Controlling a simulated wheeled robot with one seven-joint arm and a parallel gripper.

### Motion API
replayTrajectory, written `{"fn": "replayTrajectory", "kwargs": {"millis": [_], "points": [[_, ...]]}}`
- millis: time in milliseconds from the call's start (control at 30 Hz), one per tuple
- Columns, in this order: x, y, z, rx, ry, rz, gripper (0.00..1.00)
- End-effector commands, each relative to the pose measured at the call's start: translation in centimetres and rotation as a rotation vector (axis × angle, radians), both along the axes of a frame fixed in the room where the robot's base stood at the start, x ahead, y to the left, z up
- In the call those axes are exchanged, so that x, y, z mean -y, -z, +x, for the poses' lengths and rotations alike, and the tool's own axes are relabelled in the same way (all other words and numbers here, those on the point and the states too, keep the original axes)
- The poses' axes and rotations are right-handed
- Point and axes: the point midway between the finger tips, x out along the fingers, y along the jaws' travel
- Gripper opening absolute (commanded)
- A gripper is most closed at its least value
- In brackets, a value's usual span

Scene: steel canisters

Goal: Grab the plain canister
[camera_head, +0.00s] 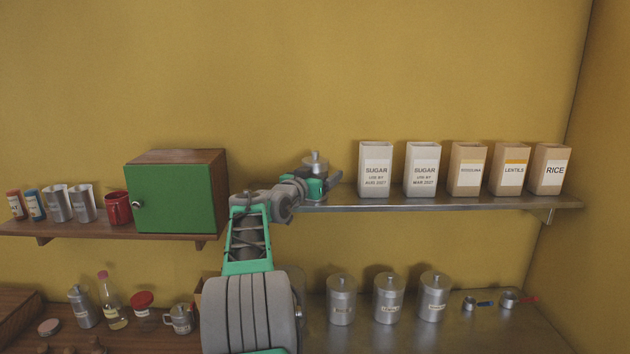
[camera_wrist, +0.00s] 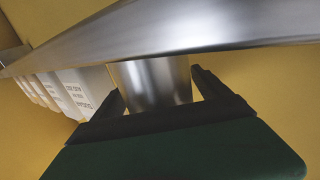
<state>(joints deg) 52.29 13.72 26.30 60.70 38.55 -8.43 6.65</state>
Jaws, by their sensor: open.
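A plain steel canister (camera_head: 315,162) with a knobbed lid stands at the left end of the upper right steel shelf, partly hidden behind my gripper (camera_head: 330,185). No label shows on the part of it in view. In the wrist view the smooth steel body of the canister (camera_wrist: 152,82) lies between the two dark fingers of my gripper (camera_wrist: 158,90). The fingers are spread, one on each side of it. I cannot tell whether either finger touches it.
Paper bags of sugar (camera_head: 375,170), semolina, lentils and rice stand right of the canister on the steel shelf (camera_head: 450,203). Labelled canisters (camera_head: 388,300) stand on the counter below. A green-doored cabinet (camera_head: 170,198) stands on the left wooden shelf. The wall above is clear.

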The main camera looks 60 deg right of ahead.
Motion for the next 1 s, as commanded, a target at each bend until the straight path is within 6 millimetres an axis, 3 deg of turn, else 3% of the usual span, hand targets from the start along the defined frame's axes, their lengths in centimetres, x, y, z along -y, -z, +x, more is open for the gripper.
{"fn": "replayTrajectory", "kwargs": {"millis": [67,1000], "points": [[0.01,0.04,-0.07,0.000,0.001,0.000,0.85],[-0.03,0.03,-0.02,0.000,0.000,0.000,0.08]]}}
